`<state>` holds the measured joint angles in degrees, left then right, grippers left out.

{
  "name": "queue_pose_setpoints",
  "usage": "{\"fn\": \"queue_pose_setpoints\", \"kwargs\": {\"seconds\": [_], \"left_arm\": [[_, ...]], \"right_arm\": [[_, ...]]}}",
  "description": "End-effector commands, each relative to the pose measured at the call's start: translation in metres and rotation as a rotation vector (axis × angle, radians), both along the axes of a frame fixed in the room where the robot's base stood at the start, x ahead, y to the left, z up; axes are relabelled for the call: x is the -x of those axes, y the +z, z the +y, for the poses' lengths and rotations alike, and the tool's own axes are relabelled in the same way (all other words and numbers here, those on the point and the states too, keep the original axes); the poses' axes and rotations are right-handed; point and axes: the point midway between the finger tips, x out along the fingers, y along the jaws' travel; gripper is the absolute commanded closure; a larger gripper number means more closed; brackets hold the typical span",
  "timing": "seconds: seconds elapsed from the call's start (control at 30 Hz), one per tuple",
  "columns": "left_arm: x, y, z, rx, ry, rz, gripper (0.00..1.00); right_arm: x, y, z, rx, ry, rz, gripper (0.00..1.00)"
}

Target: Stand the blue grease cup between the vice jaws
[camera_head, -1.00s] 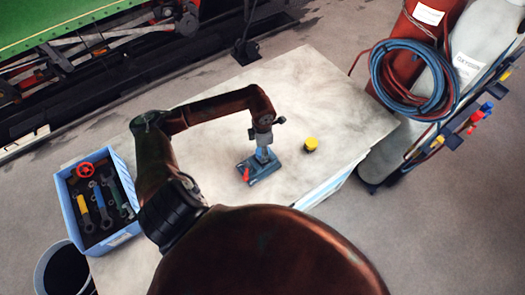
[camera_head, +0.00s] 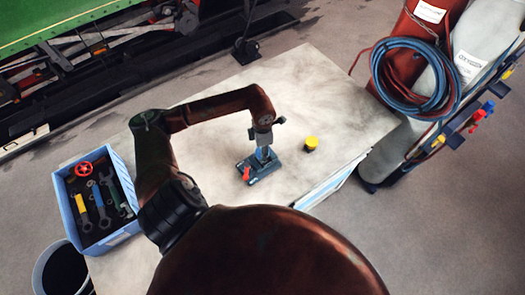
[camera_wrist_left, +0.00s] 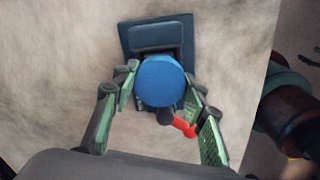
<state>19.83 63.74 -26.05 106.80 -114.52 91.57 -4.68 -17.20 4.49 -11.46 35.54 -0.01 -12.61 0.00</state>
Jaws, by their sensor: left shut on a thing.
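The blue grease cup (camera_wrist_left: 160,82) shows as a round blue top in the left wrist view, between the two fingers of my left gripper (camera_wrist_left: 160,84). My left gripper is shut on it. In the head view my left gripper (camera_head: 264,137) points down, and the blue cup (camera_head: 263,154) shows below it, over the small dark blue vice (camera_head: 251,174). The vice also shows in the left wrist view (camera_wrist_left: 155,35), partly hidden by the cup, with a red handle. Whether the cup touches the vice or is between its jaws I cannot tell. My right gripper is not in view.
A yellow-topped small jar (camera_head: 311,143) stands right of the vice on the pale table (camera_head: 310,90). A blue crate of tools (camera_head: 132,228) is at the table's left end. Gas cylinders with coiled hoses (camera_head: 412,80) stand beyond the right edge. The table's far part is clear.

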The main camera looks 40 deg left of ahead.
Motion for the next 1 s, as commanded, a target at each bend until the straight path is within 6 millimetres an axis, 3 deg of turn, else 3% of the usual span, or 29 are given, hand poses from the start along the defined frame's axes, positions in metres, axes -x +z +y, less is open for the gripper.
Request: {"fn": "queue_pose_setpoints", "kwargs": {"seconds": [1.0], "left_arm": [[-0.0007, -0.0064, 0.0006, -0.001, 0.000, -0.002, 0.96]], "right_arm": [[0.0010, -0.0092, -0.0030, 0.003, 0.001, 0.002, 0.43]]}}
